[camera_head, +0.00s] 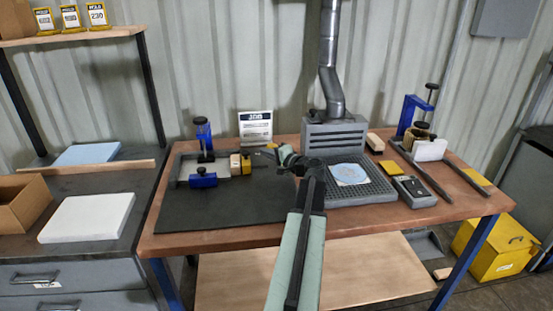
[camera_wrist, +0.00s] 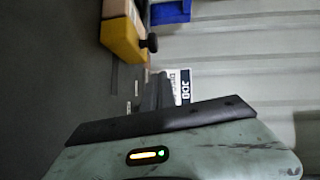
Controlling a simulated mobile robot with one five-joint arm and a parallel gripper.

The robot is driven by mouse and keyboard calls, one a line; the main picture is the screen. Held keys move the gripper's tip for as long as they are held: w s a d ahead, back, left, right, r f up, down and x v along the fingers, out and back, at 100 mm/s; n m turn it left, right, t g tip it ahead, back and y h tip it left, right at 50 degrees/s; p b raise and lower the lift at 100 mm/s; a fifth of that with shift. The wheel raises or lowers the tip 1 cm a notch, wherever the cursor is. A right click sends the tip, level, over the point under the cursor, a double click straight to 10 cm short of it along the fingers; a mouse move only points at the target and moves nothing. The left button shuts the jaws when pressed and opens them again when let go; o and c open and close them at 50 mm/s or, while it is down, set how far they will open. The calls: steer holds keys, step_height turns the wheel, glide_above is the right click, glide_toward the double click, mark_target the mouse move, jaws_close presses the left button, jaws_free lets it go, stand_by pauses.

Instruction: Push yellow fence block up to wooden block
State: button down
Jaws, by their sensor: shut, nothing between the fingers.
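The yellow fence block (camera_head: 246,164) with a dark knob stands on the dark mat, to the left of my gripper (camera_head: 268,154). The wooden block (camera_head: 235,162) is right beside its left side, and I see no clear gap between them. In the wrist view the yellow fence block (camera_wrist: 122,40) is at the top, with the wooden block (camera_wrist: 117,9) directly behind it. My gripper (camera_wrist: 157,82) is shut and empty, apart from the yellow block in that view. Its lower part and the far sides of both blocks are hidden.
A blue clamp (camera_head: 204,140) and a blue block (camera_head: 203,180) stand left of the wooden block. A sign (camera_head: 256,127) stands behind. A grey extractor unit (camera_head: 334,135) and grille tray (camera_head: 375,190) are to the right. The front of the dark mat (camera_head: 215,212) is clear.

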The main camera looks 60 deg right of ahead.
steer(key=shift+w+a+f, duration=0.15)
steer(key=shift+w+a, duration=0.2)
steer(key=shift+w, duration=0.25)
steer(key=shift+w+a+f, duration=0.15)
steer(key=shift+w+a, duration=0.15)
steer(key=shift+w, duration=0.3)
steer(key=shift+w+a, duration=0.2)
steer(key=shift+w, duration=0.25)
